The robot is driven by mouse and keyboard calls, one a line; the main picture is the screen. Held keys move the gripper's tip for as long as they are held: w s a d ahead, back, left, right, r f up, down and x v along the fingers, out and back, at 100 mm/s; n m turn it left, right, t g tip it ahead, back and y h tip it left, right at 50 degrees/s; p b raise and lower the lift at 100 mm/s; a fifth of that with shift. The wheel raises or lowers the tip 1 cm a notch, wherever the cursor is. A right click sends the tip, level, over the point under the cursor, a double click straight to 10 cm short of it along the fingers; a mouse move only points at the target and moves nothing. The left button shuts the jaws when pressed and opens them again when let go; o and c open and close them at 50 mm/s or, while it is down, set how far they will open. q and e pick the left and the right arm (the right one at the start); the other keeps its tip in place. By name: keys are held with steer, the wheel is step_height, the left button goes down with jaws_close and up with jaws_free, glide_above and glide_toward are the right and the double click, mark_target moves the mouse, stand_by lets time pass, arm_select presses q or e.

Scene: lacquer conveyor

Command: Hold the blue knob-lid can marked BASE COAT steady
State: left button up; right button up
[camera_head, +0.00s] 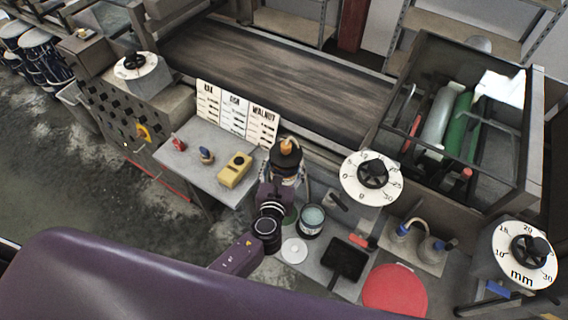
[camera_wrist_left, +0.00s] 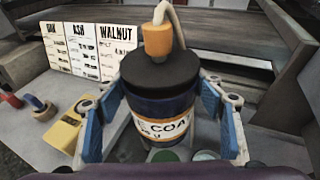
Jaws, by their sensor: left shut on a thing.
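The blue can (camera_wrist_left: 160,106) stands upright in the left wrist view, with a white label on which "E COAT" can be read. Its dark lid carries an orange knob (camera_wrist_left: 157,42), and a pale cord or hose rises from the knob. In the head view the can's dark lid (camera_head: 285,161) and orange knob show just beyond my left gripper (camera_head: 286,183). My left gripper, with blue finger pads on both sides of the can, is shut on it. My right gripper is not in view.
An open can (camera_head: 311,219), a white disc (camera_head: 294,251), a black tray (camera_head: 345,262) and a red disc (camera_head: 395,290) lie close to the right and front. A yellow device (camera_head: 234,170) and wood sample cards (camera_head: 236,113) are to the left. The conveyor (camera_head: 270,75) runs behind.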

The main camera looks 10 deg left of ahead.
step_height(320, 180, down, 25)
steer(key=b, duration=2.4)
steer(key=shift+b, duration=0.35)
stand_by(2.7)
stand_by(1.5)
